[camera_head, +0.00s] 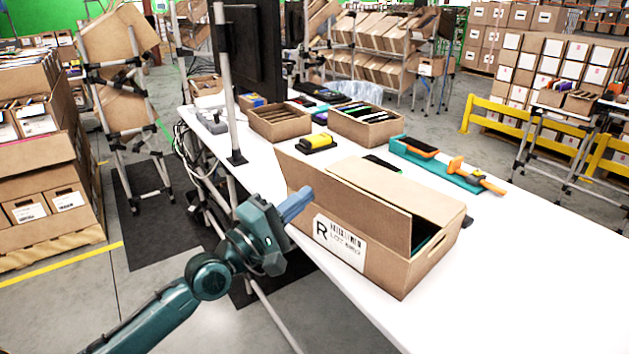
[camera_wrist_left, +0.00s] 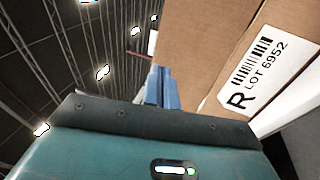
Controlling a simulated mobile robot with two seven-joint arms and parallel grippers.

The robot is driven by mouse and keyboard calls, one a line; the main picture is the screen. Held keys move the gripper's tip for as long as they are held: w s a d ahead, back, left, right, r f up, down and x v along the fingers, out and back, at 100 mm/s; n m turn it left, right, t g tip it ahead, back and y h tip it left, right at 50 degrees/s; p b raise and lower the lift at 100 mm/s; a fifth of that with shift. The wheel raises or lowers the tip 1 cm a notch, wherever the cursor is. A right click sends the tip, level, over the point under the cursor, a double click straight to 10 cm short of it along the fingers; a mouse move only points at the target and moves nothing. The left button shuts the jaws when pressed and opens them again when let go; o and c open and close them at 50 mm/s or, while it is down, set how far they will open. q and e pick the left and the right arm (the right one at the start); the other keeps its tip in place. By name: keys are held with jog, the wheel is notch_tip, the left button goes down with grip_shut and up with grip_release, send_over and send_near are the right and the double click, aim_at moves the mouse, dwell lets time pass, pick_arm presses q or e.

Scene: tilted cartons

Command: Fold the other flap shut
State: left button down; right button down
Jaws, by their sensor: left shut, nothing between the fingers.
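A brown carton (camera_head: 380,268) with a white label marked "R" and a lot number stands on the white table. Its near long flap (camera_head: 350,194) stands up, facing the head camera. Its far flap (camera_head: 405,188) lies over the top, and a dark gap with something inside shows at the right end. My left gripper (camera_head: 297,204) is shut and empty, with its blue fingers at the left end of the near flap. In the left wrist view the blue fingers (camera_wrist_left: 161,88) are beside the brown cardboard (camera_wrist_left: 205,55); whether they touch is unclear. My right gripper is out of view.
Two small open cartons (camera_head: 279,122) (camera_head: 367,127) stand behind on the white table (camera_head: 480,265). A yellow and black device (camera_head: 317,142) and a teal tray (camera_head: 435,165) with an orange tool lie near the carton. A grey post (camera_head: 227,80) rises at the table's left edge.

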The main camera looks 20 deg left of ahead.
aim_at(326, 178)
pick_arm(q)
jog(key=shift+x, duration=1.9)
jog(key=shift+w+p, duration=0.15)
jog(key=shift+p, duration=0.2)
